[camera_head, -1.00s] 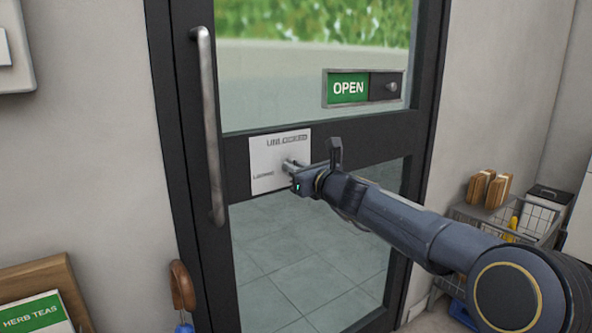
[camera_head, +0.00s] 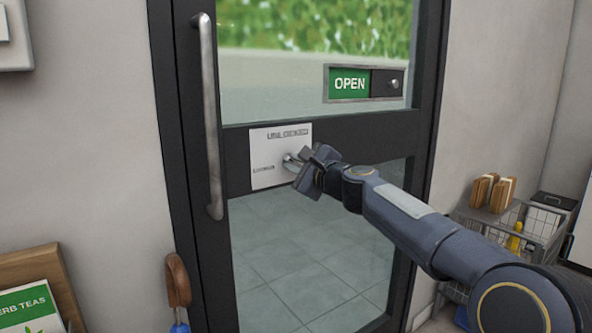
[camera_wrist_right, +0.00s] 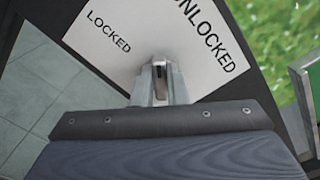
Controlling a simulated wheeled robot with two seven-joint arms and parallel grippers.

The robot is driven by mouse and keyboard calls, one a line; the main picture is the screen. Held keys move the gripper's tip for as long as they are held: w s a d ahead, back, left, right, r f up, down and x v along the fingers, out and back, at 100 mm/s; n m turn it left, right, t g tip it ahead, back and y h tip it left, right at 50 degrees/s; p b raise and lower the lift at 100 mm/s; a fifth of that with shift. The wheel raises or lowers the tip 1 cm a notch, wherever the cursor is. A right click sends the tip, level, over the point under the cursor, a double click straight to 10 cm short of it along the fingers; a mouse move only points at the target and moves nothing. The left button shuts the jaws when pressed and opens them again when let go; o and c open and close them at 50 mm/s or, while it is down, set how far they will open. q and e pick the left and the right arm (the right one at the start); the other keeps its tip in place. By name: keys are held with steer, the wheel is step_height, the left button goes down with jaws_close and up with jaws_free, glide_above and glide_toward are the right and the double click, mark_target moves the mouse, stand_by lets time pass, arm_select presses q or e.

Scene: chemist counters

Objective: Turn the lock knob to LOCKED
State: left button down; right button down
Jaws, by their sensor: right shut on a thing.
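The white lock plate (camera_head: 262,150) is on the dark middle rail of the glass door. It has UNLOCKED at its top and LOCKED at its left. In the right wrist view the plate (camera_wrist_right: 148,42) looks tilted, with LOCKED at left and UNLOCKED at right. My right gripper (camera_head: 290,160) reaches the plate from the right and is shut on the lock knob. In the right wrist view its fingers (camera_wrist_right: 160,78) close on the knob at the plate. The knob is mostly hidden between the fingers, so I cannot tell where it points. My left gripper is not in view.
A long vertical door handle (camera_head: 208,115) stands left of the plate. A green OPEN sign (camera_head: 349,84) with a slider is above right. A wire basket (camera_head: 541,222) with packages is at lower right, a herb teas board (camera_head: 30,268) at lower left.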

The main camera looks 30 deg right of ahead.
steer(key=shift+f+n+b, duration=0.2)
steer(key=shift+n+b, duration=1.4)
steer(key=shift+n, duration=2)
steer(key=c, duration=1.4)
jaws_free()
steer(key=shift+c, duration=0.2)
steer(key=s, duration=0.7)
steer(key=shift+s+d+b, duration=0.25)
steer(key=shift+s+b, duration=0.15)
steer(key=shift+b, duration=0.05)
